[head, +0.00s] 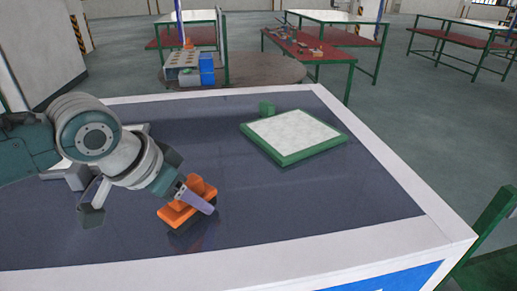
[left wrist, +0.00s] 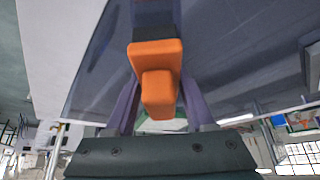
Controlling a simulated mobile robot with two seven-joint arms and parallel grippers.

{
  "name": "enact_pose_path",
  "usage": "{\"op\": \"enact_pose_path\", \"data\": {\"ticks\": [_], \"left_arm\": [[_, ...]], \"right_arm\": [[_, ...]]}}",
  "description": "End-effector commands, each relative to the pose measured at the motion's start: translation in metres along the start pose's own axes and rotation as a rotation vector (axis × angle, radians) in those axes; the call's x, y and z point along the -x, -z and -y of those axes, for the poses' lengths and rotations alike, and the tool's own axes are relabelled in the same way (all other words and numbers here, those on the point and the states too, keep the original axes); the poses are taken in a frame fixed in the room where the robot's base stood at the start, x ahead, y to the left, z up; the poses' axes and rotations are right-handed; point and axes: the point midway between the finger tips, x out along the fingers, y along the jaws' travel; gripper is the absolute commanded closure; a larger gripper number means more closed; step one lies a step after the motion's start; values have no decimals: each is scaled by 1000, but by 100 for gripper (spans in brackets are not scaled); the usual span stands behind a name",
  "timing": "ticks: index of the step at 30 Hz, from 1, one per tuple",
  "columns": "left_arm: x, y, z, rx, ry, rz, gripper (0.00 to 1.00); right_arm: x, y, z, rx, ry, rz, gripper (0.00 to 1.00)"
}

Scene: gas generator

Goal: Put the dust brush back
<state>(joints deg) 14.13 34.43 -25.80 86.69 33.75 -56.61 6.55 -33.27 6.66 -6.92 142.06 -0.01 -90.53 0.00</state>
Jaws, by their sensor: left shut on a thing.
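The dust brush (head: 202,190) has an orange body and a dark bristle part beneath it. It is at the front middle of the dark tabletop, and I cannot tell whether it touches the surface or is held just above it. My left gripper (head: 196,196) is shut on the brush, with a purple finger across it. In the left wrist view the brush (left wrist: 155,58) sits between the two purple fingers of the gripper (left wrist: 158,98), with its dark part pointing away. My right gripper is not in view.
A white panel with a green frame (head: 292,137) lies at the right of the dark tabletop (head: 350,205), with a small green block (head: 267,108) behind it. A grey object (head: 76,178) is partly hidden by my left arm. The front right is clear.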

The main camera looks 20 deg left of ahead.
Motion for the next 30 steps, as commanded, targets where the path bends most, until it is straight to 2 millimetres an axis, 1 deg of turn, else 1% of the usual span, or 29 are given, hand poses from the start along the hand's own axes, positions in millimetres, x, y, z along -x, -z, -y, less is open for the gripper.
{"op": "enact_pose_path", "data": {"ticks": [1, 3, 9, 13, 14, 21, 28, 30], "left_arm": [[-4, -3, 0, 1, 0, 1, 100], [-6, -4, 0, 0, 0, -1, 100], [-6, -3, 0, -1, 0, -2, 100], [-10, -5, 0, 0, 0, -1, 100], [-9, -5, 0, 0, 0, -1, 42], [-8, -4, 0, 0, 1, -1, 16], [-8, -4, 0, 0, 1, -1, 16], [-4, -2, 0, -1, 1, -1, 16]], "right_arm": [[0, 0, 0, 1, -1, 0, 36], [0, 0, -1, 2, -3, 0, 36], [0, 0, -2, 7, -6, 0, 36], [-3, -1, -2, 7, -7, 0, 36], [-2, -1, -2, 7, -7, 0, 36], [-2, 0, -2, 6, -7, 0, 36], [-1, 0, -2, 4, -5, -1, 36], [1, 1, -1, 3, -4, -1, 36]]}}
